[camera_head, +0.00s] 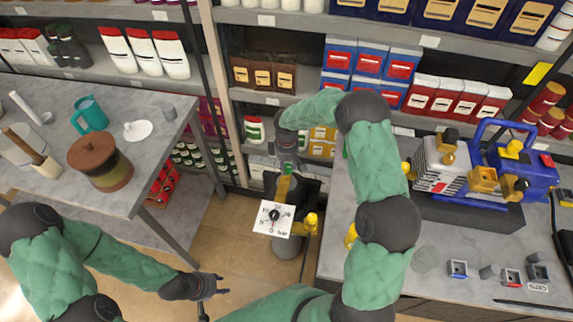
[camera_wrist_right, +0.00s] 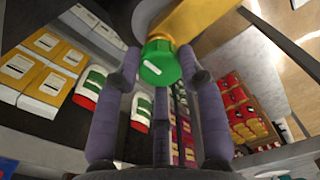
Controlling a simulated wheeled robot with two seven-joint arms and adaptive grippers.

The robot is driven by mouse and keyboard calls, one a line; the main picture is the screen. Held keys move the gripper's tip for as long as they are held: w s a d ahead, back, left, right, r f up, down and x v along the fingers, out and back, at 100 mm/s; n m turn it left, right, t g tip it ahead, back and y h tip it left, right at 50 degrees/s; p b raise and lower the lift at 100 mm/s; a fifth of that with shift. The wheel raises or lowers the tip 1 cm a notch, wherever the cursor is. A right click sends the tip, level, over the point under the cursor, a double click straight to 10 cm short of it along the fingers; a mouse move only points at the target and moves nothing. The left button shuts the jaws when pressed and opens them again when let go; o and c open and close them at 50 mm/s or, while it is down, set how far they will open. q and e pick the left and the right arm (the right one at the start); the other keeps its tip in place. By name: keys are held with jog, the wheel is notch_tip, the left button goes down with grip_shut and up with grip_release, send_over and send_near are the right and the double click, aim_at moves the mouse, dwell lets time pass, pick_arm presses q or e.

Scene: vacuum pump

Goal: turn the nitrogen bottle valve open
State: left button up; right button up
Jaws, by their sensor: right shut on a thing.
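The nitrogen bottle (camera_head: 287,246) stands on the floor between the two tables, with a yellow valve body (camera_head: 283,188) at its top and a white square dial gauge (camera_head: 265,217) in front. The green valve knob (camera_wrist_right: 160,68) shows in the right wrist view, under the yellow body. My right gripper (camera_wrist_right: 160,58) is shut on this knob, one finger on each side. In the head view my right gripper (camera_head: 286,172) reaches the valve from behind and partly hides it. My left gripper (camera_head: 222,283) hangs low over the floor, open and empty.
A blue vacuum pump (camera_head: 520,175) stands on the right table (camera_head: 440,258), close to my right arm. The left table (camera_head: 150,130) holds a teal mug (camera_head: 92,116) and a brown pot (camera_head: 100,165). Stocked shelves (camera_head: 300,97) stand behind. A yellow knob (camera_head: 311,221) sits beside the gauge.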

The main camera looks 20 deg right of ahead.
aim_at(287, 167)
jog(key=shift+s+f, duration=0.1)
dwell(0.3)
jog(key=o, duration=1.2)
jog(key=shift+c, duration=0.2)
jog(key=shift+r, duration=0.4)
notch_tip(287, 167, up, 11)
jog(key=shift+r, duration=0.15)
